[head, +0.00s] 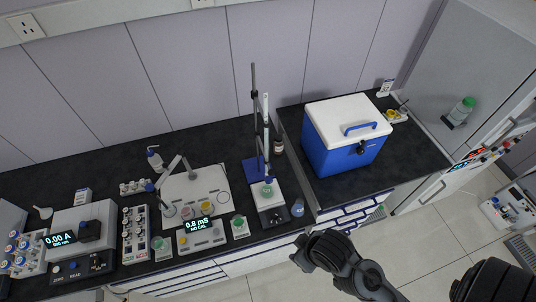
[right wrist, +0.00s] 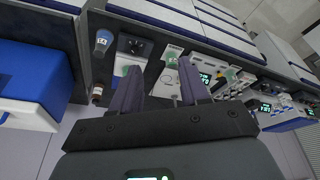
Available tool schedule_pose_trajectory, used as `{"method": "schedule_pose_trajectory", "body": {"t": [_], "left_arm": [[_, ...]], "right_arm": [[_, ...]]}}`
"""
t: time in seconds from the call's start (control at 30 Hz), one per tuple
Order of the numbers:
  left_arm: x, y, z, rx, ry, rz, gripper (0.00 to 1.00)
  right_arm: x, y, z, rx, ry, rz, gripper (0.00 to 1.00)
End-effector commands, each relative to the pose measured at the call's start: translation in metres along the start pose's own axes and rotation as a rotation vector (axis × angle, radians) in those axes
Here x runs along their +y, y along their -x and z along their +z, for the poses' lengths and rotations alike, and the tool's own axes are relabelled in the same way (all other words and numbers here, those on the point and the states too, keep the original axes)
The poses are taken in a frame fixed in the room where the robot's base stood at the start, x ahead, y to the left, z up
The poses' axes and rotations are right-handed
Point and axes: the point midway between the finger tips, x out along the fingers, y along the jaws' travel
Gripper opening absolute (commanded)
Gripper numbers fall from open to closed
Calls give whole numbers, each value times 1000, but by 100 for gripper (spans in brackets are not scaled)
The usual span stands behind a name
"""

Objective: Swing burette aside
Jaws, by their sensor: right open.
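The burette (head: 265,108) is a thin, pale upright tube beside a dark stand rod (head: 254,95) with a blue base (head: 252,171) in the head view. It hangs over a green-marked flask (head: 267,190) on a stirrer (head: 271,217). The clamp detail is too small to tell. My right gripper is open and empty in the right wrist view (right wrist: 160,88), its two dark fingers apart. In the head view, the dark right arm sits at the lower right, in front of the bench and apart from the burette. I cannot make out the burette in the wrist view. My left gripper is not in view.
A blue cooler box (head: 345,150) with a white lid stands right of the stand. A meter (head: 199,236) and a grey plate with an electrode arm (head: 195,190) lie left.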

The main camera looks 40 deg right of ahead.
Motion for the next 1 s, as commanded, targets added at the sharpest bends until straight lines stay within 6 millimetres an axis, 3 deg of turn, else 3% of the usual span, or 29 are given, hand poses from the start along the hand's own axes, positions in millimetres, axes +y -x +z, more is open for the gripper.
{"method": "schedule_pose_trajectory", "body": {"t": [0.4,0.43,0.57,0.67,0.87,1.0], "left_arm": [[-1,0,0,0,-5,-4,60],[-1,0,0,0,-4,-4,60],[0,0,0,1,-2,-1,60],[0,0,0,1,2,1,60],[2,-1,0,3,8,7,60],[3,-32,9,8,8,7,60]], "right_arm": [[0,0,0,0,0,0,45],[0,0,0,1,-1,0,50],[0,0,-6,28,10,1,50],[0,1,-19,101,28,2,50],[9,4,-74,403,87,34,50],[33,-10,-115,708,95,106,50]]}}
